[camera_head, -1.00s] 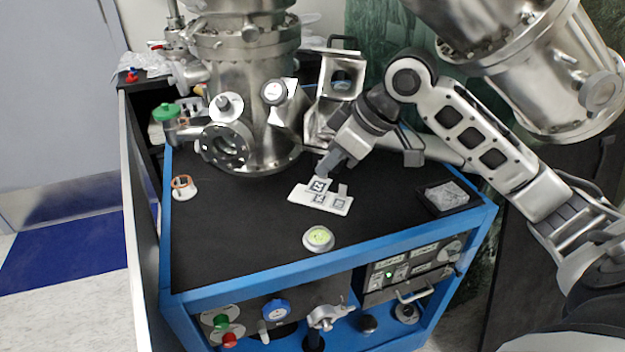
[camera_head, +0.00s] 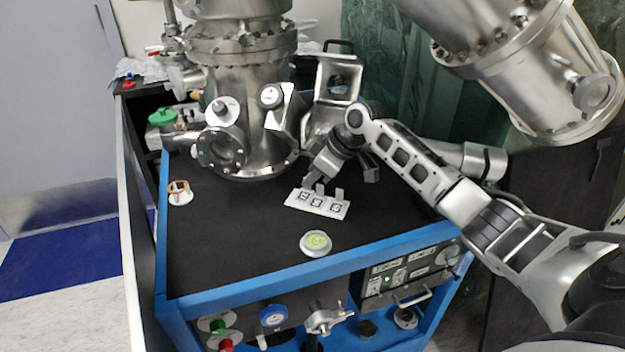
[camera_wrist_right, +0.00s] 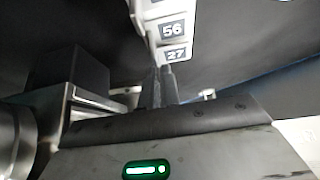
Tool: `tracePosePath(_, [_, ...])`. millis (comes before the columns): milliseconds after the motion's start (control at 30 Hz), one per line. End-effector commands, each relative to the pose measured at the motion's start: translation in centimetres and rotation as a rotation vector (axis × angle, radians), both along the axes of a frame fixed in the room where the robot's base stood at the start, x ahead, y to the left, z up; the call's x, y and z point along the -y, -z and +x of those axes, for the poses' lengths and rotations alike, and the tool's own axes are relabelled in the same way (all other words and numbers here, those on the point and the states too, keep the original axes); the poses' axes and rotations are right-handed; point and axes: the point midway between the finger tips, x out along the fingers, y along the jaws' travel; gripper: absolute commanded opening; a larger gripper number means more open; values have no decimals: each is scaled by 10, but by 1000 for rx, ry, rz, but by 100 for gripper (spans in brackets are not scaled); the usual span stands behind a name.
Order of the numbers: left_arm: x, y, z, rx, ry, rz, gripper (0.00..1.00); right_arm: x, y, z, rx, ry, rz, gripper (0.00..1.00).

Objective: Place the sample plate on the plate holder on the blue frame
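The plate holder (camera_head: 330,214) is a flat white block on the black top of the blue frame (camera_head: 300,275). Several small plates with dark labels sit along it, some with upright tabs. The sample plate (camera_head: 304,197) is at the holder's left end and looks level with the others. My right gripper (camera_head: 308,182) is right behind it, fingers close together, appearing shut on its tab. In the right wrist view the right gripper's fingertips (camera_wrist_right: 163,72) meet the plate labelled 27 (camera_wrist_right: 176,55), beside one labelled 56. Full seating is too small to tell. My left gripper is not in view.
A round gauge with a green face (camera_head: 316,242) lies in front of the holder. A steel chamber (camera_head: 250,130) stands behind left, with a steel bracket (camera_head: 335,90) beside it. A small white and orange part (camera_head: 179,192) is at the left edge. The front-left top is clear.

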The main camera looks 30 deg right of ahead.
Motion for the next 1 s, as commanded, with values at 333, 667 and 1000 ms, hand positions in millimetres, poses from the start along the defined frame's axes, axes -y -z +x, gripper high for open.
tracePosePath(333, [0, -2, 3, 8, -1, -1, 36, 0, 8, 0, 0, 0, 0, 26])
tracePosePath(667, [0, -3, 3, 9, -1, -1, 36, 1, 4, -2, 1, 1, 0, 26])
tracePosePath(1000, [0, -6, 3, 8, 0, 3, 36, 18, -40, -24, 3, 1, -2, 26])
